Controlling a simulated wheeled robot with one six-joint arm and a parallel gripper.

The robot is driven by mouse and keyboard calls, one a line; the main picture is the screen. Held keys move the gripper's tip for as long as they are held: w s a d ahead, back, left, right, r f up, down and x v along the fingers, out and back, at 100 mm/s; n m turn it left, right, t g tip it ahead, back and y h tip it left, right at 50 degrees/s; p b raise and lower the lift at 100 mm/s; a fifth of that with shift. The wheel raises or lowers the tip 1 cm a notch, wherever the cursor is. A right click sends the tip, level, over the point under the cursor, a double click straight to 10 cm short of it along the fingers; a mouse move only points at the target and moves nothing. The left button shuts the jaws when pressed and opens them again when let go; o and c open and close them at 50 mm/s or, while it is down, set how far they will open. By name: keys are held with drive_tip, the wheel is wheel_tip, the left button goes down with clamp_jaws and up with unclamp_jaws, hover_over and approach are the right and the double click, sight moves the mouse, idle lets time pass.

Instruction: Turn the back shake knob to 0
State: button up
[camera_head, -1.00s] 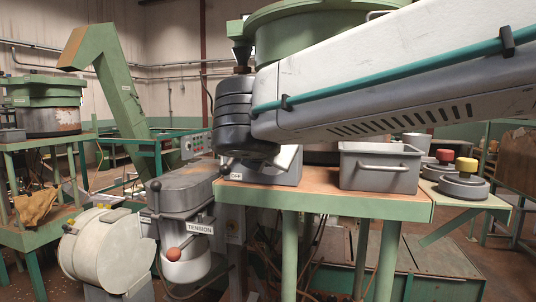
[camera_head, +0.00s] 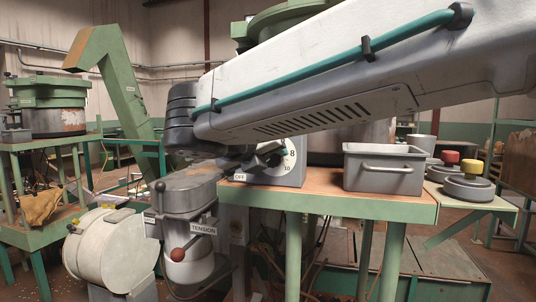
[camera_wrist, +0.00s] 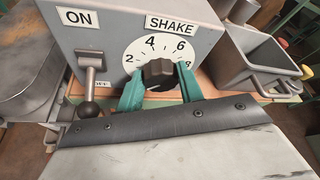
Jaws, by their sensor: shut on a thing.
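The shake knob (camera_wrist: 158,74) is black and sits at the centre of a white dial (camera_wrist: 140,52) numbered 2, 4, 6, 8 in the wrist view, under a SHAKE label. My gripper (camera_wrist: 160,82) has its teal fingers on both sides of the knob, shut on it. I cannot make out where the knob points. The dial is on a grey control box (camera_wrist: 110,14), which also shows in the head view (camera_head: 268,178) with the 8 and 10 visible. My arm hides the rest of the dial there.
A lever with a black ball (camera_wrist: 88,109) stands left of the dial, below an ON label. A grey bin (camera_head: 384,167) stands right of the box on the green-edged table (camera_head: 340,200). A grey tension unit (camera_head: 187,195) is at the left.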

drive_tip(key=shift+n+h, duration=0.3)
drive_tip(key=shift+n, duration=0.1)
idle(0.3)
drive_tip(key=o, duration=1)
drive_tip(key=v, duration=0.7)
drive_tip(key=shift+s+a+r, duration=0.2)
drive_tip(key=shift+s+a, duration=0.05)
